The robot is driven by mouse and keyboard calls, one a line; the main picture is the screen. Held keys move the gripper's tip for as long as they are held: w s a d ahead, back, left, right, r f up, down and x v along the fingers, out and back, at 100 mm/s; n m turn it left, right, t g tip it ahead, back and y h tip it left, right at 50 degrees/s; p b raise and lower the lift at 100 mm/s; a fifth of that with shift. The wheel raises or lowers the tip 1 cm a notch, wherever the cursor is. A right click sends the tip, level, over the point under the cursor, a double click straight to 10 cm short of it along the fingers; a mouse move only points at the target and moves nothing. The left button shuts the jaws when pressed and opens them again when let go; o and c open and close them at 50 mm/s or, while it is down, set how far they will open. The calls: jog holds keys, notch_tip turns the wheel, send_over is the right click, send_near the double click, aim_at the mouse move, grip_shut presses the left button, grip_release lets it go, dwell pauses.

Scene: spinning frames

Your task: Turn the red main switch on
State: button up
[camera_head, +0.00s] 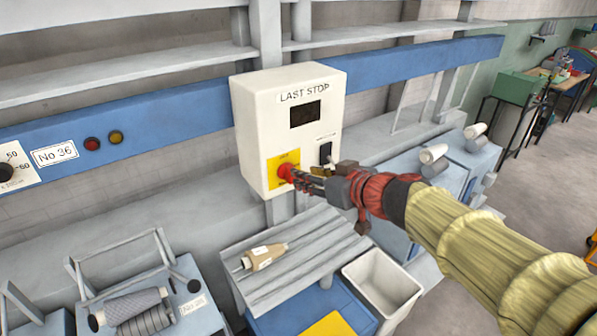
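The white control box (255,128) labelled "LAST STOP" is mounted on the frame in the middle of the head view, with a dark display window (305,114). The red main switch (286,172) sits on a yellow plate (276,183) at the box's lower left. My gripper (297,176) reaches in from the right, with its fingertips at the red switch. The fingers partly cover the switch, so I cannot tell whether they grip it, touch it or stop just short. The switch's setting is not readable. A black rocker (326,152) sits right of it.
Below the box stand a slatted grey shelf with a yarn cone (264,256) on it and a white bin (382,284). A blue rail (190,113) runs behind the box, with a red and a yellow lamp at left. Open floor lies at right.

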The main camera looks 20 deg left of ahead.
aim_at(289, 173)
jog(key=x, duration=0.7)
jog(key=shift+s, duration=0.2)
jog(key=shift+c, duration=0.7)
grip_shut()
jog(key=shift+f, duration=0.1)
